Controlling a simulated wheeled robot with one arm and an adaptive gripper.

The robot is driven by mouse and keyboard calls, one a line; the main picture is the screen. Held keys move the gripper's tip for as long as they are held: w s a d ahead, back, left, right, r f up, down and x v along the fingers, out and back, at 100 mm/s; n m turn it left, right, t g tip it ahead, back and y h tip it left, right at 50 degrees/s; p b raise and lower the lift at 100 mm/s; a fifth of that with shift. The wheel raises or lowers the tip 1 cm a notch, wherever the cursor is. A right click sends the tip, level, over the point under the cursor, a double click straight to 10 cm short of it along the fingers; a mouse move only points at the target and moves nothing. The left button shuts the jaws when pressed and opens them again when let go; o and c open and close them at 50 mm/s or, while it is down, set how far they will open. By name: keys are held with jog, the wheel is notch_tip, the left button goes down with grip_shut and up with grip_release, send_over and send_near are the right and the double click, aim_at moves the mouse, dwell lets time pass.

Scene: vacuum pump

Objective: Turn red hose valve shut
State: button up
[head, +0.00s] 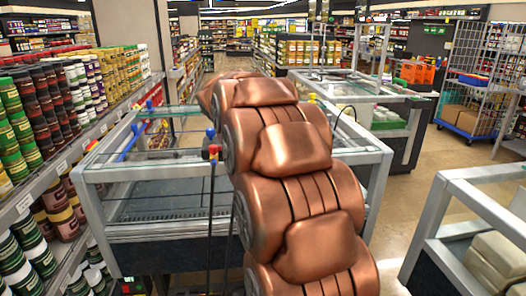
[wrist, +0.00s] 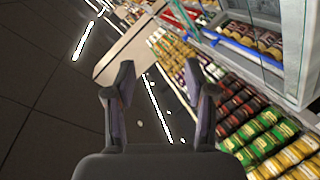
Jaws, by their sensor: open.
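A small red valve (head: 213,151) is at the near top edge of the glass display case, left of my copper arm in the head view. A blue part (head: 210,133) sits just above it and a black hose (head: 210,205) hangs below it. The valve's handle angle is too small to tell. My gripper (wrist: 159,75) shows in the wrist view with its two dark fingers apart and nothing between them. It is hidden behind my arm in the head view. I cannot make out the red valve in the wrist view.
The glass case (head: 150,246) fills the middle, with a blue bar (head: 130,141) at its left. Shelves of jars (head: 28,110) stand close on the left. Another case (head: 470,200) is at the right, with open floor (head: 405,205) between.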

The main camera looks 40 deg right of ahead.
jog(key=w+d+r+n+t+y+b, duration=0.35)
jog(key=d+r+n+t+y, duration=0.25)
jog(key=d+r+n+t, duration=0.9)
jog(key=s+d+f+n+g+y+b, duration=0.1)
jog(key=s+f+n+g+y+b, duration=0.1)
jog(key=s+f+n+g+y, duration=0.5)
jog(key=s+d+f+n+g+y+b, duration=0.15)
jog(key=s+f+n, duration=0.35)
jog(key=f+n, duration=0.65)
jog(key=s+d+f+n+g+y+b, duration=0.1)
jog(key=s+f+n+g+y, duration=0.4)
jog(key=f, duration=0.8)
jog(key=shift+n+h, duration=0.45)
jog(key=shift+a+b+x, duration=0.2)
jog(key=shift+b+x, duration=0.4)
jog(key=shift+x, duration=2.95)
jog(key=shift+s, duration=0.15)
grip_shut()
